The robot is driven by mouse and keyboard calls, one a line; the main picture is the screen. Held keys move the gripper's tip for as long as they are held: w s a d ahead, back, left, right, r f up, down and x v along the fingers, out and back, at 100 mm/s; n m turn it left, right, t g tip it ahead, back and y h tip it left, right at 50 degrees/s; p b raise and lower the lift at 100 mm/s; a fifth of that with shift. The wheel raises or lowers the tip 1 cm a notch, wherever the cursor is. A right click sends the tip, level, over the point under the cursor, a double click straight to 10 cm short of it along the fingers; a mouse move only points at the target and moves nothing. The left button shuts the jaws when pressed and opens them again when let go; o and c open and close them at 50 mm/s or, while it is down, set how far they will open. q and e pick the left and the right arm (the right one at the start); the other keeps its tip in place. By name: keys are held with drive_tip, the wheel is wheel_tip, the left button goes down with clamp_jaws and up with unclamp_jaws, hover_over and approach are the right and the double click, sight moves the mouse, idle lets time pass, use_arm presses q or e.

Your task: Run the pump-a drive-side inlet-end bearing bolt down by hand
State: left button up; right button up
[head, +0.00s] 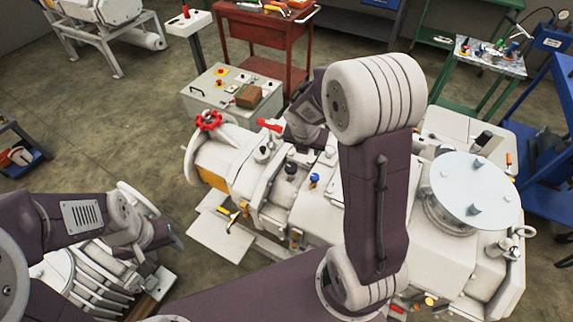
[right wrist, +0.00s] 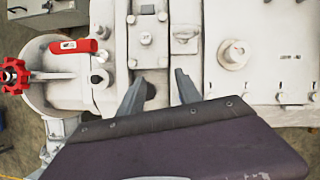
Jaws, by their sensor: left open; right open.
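The white pump (head: 440,265) lies across the middle of the head view, partly hidden behind my right arm. In the right wrist view its housing (right wrist: 215,20) carries several small pale bolts, one of them a bolt (right wrist: 146,39) beyond the fingertips. I cannot tell which is the drive-side inlet-end bearing bolt. My right gripper (right wrist: 160,78) is open and empty, its two grey fingers apart over the housing. In the head view the right fingers are hidden. My left gripper (head: 172,238) is at the left, away from the pump, its fingers hardly visible.
A red handwheel (head: 208,121) and a red lever (head: 268,125) stand out at the pump's left end. A grey control box (head: 230,95) and a red tool cart (head: 265,45) stand behind. A blue rack (head: 562,90) is at the right.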

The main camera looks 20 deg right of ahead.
sight(310, 160)
drive_tip(key=b+x, duration=0.2)
drive_tip(key=x, duration=0.3)
drive_tip(key=b+x, duration=0.1)
drive_tip(key=x, duration=0.4)
drive_tip(key=shift+s+d+f+b, duration=0.1)
drive_tip(key=shift+d+f+b, duration=0.2)
drive_tip(key=shift+b, duration=0.1)
use_arm(q)
drive_tip(key=f, duration=0.2)
drive_tip(key=w+f, duration=0.1)
drive_tip(key=f, duration=0.1)
drive_tip(key=shift+d, duration=0.15)
drive_tip(key=shift+s, duration=0.1)
use_arm(e)
drive_tip(key=shift+s+r, duration=0.1)
drive_tip(key=shift+a, duration=0.1)
clamp_jaws()
